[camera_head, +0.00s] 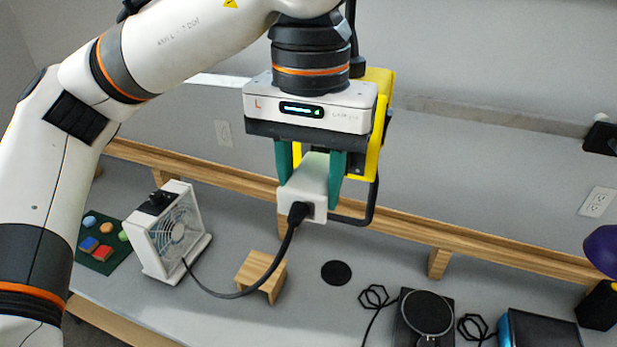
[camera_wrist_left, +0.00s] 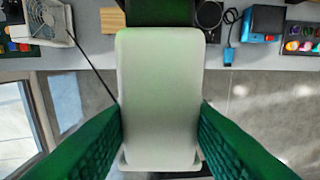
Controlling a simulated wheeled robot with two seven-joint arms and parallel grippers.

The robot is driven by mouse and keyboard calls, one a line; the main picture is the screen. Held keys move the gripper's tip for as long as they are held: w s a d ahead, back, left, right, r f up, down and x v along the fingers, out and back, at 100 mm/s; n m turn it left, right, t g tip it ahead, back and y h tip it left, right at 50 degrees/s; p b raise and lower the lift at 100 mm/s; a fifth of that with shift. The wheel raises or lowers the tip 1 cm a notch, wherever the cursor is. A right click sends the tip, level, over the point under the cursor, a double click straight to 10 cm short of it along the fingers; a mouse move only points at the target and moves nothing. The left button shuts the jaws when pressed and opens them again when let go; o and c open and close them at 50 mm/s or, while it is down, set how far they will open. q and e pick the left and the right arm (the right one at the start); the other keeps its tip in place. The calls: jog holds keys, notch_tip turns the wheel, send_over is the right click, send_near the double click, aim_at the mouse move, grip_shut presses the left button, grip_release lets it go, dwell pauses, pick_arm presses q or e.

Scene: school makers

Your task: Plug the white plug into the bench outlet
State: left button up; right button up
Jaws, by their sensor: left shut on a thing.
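My left gripper (camera_head: 310,178) has its green fingers closed on the white plug (camera_head: 312,193) and holds it above the bench. A black cord (camera_head: 283,256) runs from the plug down to the white fan (camera_head: 176,232) on the left. In the left wrist view the plug (camera_wrist_left: 160,95) fills the middle, between the fingers; its prongs are not visible. White outlets (camera_head: 598,201) and (camera_head: 223,133) sit on the grey wall behind, apart from the plug. I cannot tell which is the bench outlet. My right gripper is not in view.
A small wooden stand (camera_head: 262,276) is on the bench below the plug. Dark round pad (camera_head: 336,272), black device (camera_head: 424,316) and blue-sided box (camera_head: 540,328) lie to the right. A wooden rail (camera_head: 405,235) runs along the back. A green mat with coloured blocks (camera_head: 101,243) is at left.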

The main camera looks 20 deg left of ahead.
pick_arm(q)
jog(key=shift+w, duration=0.55)
jog(key=o, duration=1.2)
jog(key=shift+s, duration=0.1)
